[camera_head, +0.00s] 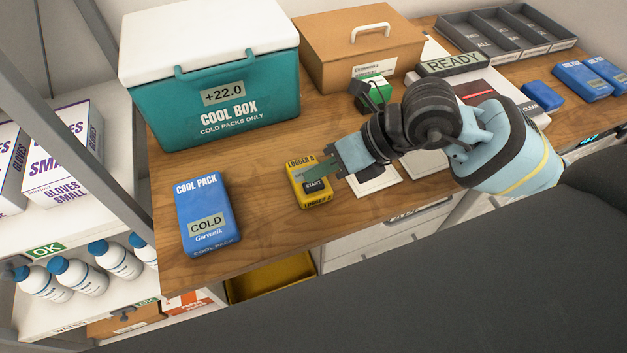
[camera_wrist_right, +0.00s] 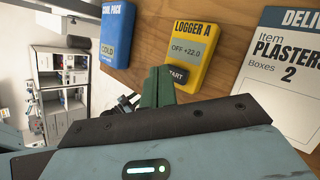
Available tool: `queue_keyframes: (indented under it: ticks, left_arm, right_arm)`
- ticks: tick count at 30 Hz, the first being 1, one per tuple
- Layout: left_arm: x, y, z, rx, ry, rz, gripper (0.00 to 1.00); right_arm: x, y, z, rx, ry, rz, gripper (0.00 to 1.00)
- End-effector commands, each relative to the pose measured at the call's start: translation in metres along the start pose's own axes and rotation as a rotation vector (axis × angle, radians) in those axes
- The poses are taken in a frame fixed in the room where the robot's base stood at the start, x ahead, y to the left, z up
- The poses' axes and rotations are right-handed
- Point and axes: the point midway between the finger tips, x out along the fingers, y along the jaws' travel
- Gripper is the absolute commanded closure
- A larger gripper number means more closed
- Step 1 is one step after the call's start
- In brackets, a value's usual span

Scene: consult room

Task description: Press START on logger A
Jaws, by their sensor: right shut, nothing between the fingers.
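Logger A (camera_head: 297,185) is a small yellow box lying on the wooden table, with a dark START button (camera_head: 315,186) at its near end. In the right wrist view, logger A (camera_wrist_right: 203,62) has a display reading "OFF +22.0", and the START button (camera_wrist_right: 178,75) shows beside my fingertips. My right gripper (camera_head: 324,168) is shut and empty, its green-grey fingers reaching over the logger from the right. The fingers also show in the wrist view (camera_wrist_right: 157,86). I cannot tell whether they touch the button. My left gripper is not in view.
A blue cool pack (camera_head: 202,200) marked COLD lies left of the logger. A teal cool box (camera_head: 250,105) reading +22.0 stands behind. A brown case (camera_head: 330,75) and grey trays (camera_head: 490,45) stand farther back. White cards (camera_head: 378,183) lie right of the logger.

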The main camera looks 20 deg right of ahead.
Motion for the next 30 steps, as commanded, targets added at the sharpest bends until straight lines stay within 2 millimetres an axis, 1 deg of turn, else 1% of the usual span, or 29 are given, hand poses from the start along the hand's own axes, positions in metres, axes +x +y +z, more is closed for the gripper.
queue_keyframes:
  ticks: [14, 23, 30]
  left_arm:
    - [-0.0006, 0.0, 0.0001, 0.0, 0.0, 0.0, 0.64]
    - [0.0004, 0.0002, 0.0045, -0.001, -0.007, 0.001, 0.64]
    - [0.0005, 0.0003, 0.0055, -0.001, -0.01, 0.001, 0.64]
  right_arm:
    - [0.0001, -0.0001, -0.0001, 0.0, 0.0, 0.0, 1.0]
    - [0.0059, -0.0043, -0.0043, 0.001, 0.001, 0.0, 1.0]
    - [0.0059, -0.0044, -0.0042, 0.0, 0.0, 0.0, 1.0]
